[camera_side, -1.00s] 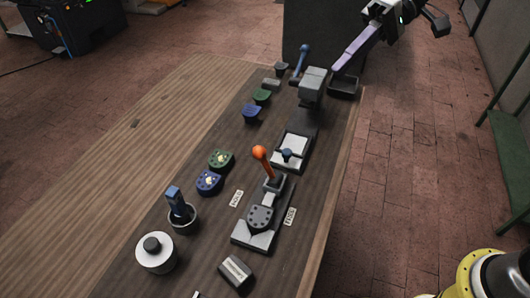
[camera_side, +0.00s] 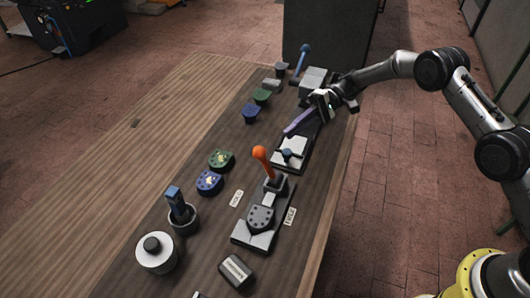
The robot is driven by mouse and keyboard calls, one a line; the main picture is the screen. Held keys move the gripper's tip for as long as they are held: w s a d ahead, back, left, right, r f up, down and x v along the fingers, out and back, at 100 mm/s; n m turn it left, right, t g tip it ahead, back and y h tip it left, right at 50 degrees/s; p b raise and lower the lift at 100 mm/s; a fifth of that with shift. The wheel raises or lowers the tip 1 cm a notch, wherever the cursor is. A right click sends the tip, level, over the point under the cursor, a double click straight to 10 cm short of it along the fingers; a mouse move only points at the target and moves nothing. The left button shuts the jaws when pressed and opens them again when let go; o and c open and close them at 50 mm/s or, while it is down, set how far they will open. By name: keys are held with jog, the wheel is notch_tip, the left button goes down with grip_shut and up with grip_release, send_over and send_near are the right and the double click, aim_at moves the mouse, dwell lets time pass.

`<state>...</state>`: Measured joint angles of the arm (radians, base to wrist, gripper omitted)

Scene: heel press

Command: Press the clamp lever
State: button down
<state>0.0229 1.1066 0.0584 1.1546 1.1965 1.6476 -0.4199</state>
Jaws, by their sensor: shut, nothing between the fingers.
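The clamp lever (camera_side: 265,163) has an orange knob and stands up, slightly tilted, from a dark base on the table. A dark grey heel-shaped piece (camera_side: 260,218) lies in front of its base on a light plate. Labels reading HOLD (camera_side: 236,198) and FREE (camera_side: 290,216) lie on either side. My gripper (camera_side: 289,132) has long purple fingers, shut with nothing held. Its tips point down-left, above and behind the lever in the picture, over the far end of a white plate fixture. They appear apart from the lever.
The white plate fixture (camera_side: 296,145) has a blue knob. A grey block (camera_side: 313,80) and a blue-knobbed lever (camera_side: 302,60) stand behind. Green and blue heel pieces (camera_side: 209,182) lie left. A cup (camera_side: 183,217) and white cylinder (camera_side: 155,255) stand at front. The left wooden tabletop (camera_side: 110,170) is mostly clear.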

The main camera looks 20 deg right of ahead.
aim_at(266, 164)
jog(key=shift+f, duration=0.1)
jog(key=x, duration=1)
jog(key=shift+s+d+r+n+y, duration=0.2)
jog(key=shift+s+d+n+y, duration=0.15)
jog(key=shift+n, duration=0.25)
dwell(0.7)
jog(key=shift+s+d+r+n+y, duration=0.2)
jog(key=shift+s+d+n+y, duration=0.4)
jog(key=shift+n, duration=0.4)
jog(key=shift+d+r, duration=0.1)
jog(key=shift+r, duration=0.05)
jog(key=shift+s+d, duration=1.05)
jog(key=shift+s, duration=0.05)
jog(key=shift+s+f, duration=0.1)
jog(key=shift+f, duration=0.15)
